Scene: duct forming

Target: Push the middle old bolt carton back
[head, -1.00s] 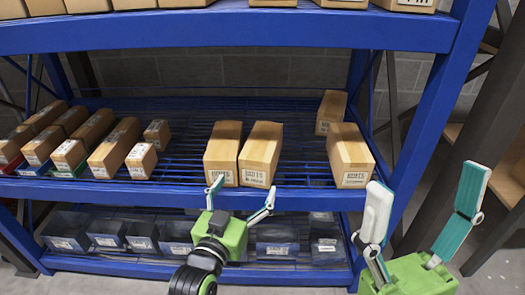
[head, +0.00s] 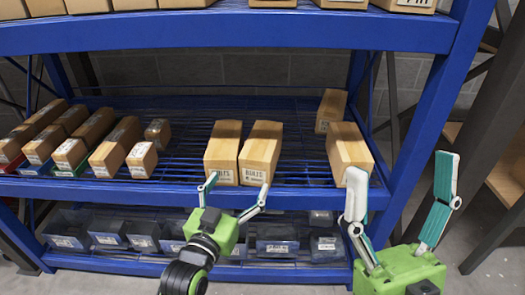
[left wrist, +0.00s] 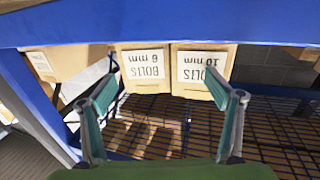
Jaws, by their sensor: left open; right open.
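Two light-brown bolt cartons stand close together on the middle blue shelf: a left one (head: 223,147) and a middle one (head: 261,147). A third bolt carton (head: 349,148) stands apart to their right. My left gripper (head: 235,188) is open and empty, its fingers spread before the pair, near the shelf's front edge. The left wrist view is upside down; it shows the "BOLTS 6 mm" carton (left wrist: 145,84) and "BOLTS 10 mm" carton (left wrist: 203,90) between and beyond the open fingers (left wrist: 160,82). Contact cannot be told. My right gripper (head: 402,172) is open and empty at the right.
Another carton (head: 330,110) stands farther back at the right. Several long cartons (head: 95,127) fill the shelf's left side. Wire decking behind the pair looks clear. A blue shelf beam (head: 150,192) runs along the front, with dark bins (head: 277,240) below and an upright (head: 425,120) at the right.

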